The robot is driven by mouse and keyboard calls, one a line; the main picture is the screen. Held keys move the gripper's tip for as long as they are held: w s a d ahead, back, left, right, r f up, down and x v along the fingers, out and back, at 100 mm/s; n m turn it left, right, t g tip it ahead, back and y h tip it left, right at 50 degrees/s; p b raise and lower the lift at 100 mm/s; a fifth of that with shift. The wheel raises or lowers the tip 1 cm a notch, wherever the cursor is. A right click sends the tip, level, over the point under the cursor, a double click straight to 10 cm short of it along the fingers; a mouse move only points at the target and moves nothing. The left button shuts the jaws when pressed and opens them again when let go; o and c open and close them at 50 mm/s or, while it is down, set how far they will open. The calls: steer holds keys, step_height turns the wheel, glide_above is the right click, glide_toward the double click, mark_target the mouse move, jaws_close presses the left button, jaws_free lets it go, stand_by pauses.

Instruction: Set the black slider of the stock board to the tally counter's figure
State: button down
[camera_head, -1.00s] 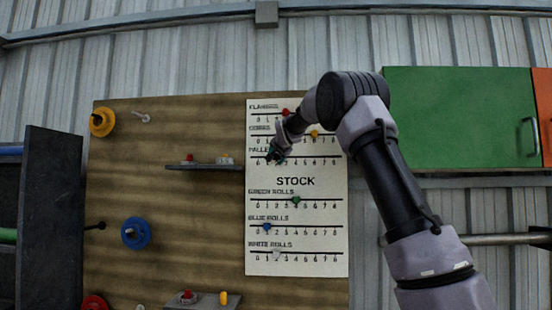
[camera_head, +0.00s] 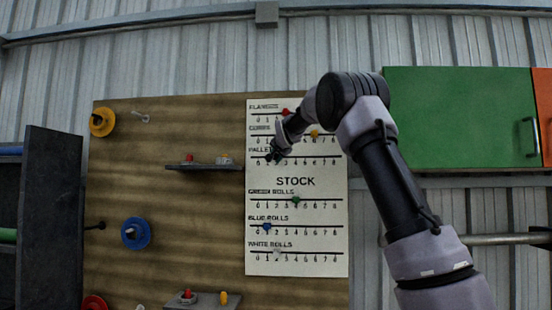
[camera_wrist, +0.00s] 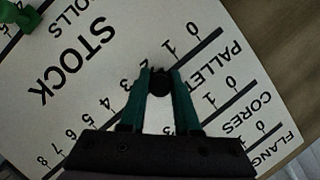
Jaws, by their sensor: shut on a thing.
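The white stock board (camera_head: 333,182) hangs on the wooden panel, with several scale rows numbered from 0 to 8. My gripper (camera_head: 271,158) is at the left part of the PALLETS row. In the wrist view, my gripper (camera_wrist: 160,84) is shut on the round black slider (camera_wrist: 160,82), with a green fingertip on either side. The slider sits on the PALLETS line, close to the figure 2; its exact mark is partly hidden by the fingers. In the head view the slider is hard to make out. I cannot make out a tally counter in either view.
Other rows carry a red (camera_head: 286,112), a yellow (camera_head: 315,134), a green (camera_head: 296,200), a blue (camera_head: 267,227) and a white slider (camera_head: 277,252). A small shelf (camera_head: 204,167) with red and yellow items juts out left of the board. A green cabinet (camera_head: 455,115) is at the right.

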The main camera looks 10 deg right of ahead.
stand_by(0.9)
steer(key=d, duration=0.2)
steer(key=s+d, duration=0.1)
steer(key=shift+d, duration=0.4)
steer(key=c, duration=0.6)
jaws_free()
glide_toward(283, 160)
steer(key=shift+v, duration=2.6)
